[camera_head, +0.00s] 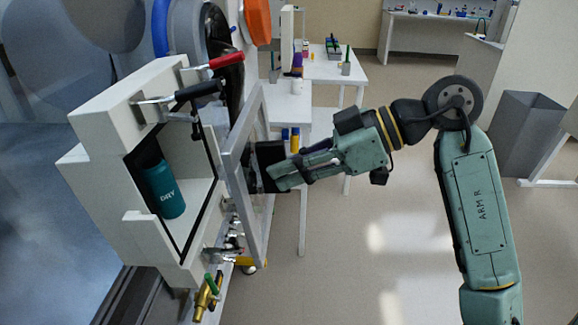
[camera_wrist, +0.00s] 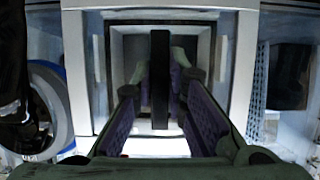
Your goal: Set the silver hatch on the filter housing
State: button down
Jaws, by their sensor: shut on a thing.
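The silver hatch (camera_head: 237,185) is a framed panel held upright in front of the filter housing (camera_head: 100,112), a white box on the left. The hatch stands apart from the housing's opening, out to its right. The opening has a black rim, and a teal canister (camera_head: 165,190) marked DRY stands inside. My gripper (camera_head: 274,178) is shut on the hatch's black handle. In the wrist view my gripper's fingers (camera_wrist: 160,75) sit either side of the dark upright handle, with the hatch panel (camera_wrist: 135,48) behind. The hatch hides most of the opening there.
Toggle clamps with red (camera_head: 226,61) and black (camera_head: 199,90) handles sit on top of the housing. A yellow-handled clamp (camera_head: 244,261) and a brass valve (camera_head: 204,300) are below. A white table (camera_head: 290,103) stands behind the hatch.

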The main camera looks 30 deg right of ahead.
aim_at(284, 145)
jog(key=shift+w+a+f+b, duration=0.1)
jog(key=shift+w+a+b, duration=0.2)
jog(key=shift+w+a, duration=0.5)
jog(key=shift+w+a+f+b, duration=0.15)
jog(key=shift+w+a+b, duration=0.25)
jog(key=shift+a, duration=0.75)
jog(key=shift+w+a+f+b, duration=0.1)
jog(key=shift+w+a+b, duration=0.1)
jog(key=shift+w+a, duration=0.65)
jog(key=shift+w+a+f+b, duration=0.15)
jog(key=shift+w+a+b, duration=0.3)
jog(key=shift+a, duration=0.45)
jog(key=shift+w+a+f+b, duration=0.1)
jog(key=shift+w+a+b, duration=0.15)
jog(key=shift+w+a, duration=0.5)
dwell(0.5)
jog(key=c, duration=1.5)
grip_release()
jog(key=shift+s+a, duration=0.15)
jog(key=shift+a, duration=0.05)
jog(key=shift+c, duration=0.2)
jog(key=shift+f, duration=0.1)
jog(key=shift+d, duration=0.1)
jog(key=v, duration=1.2)
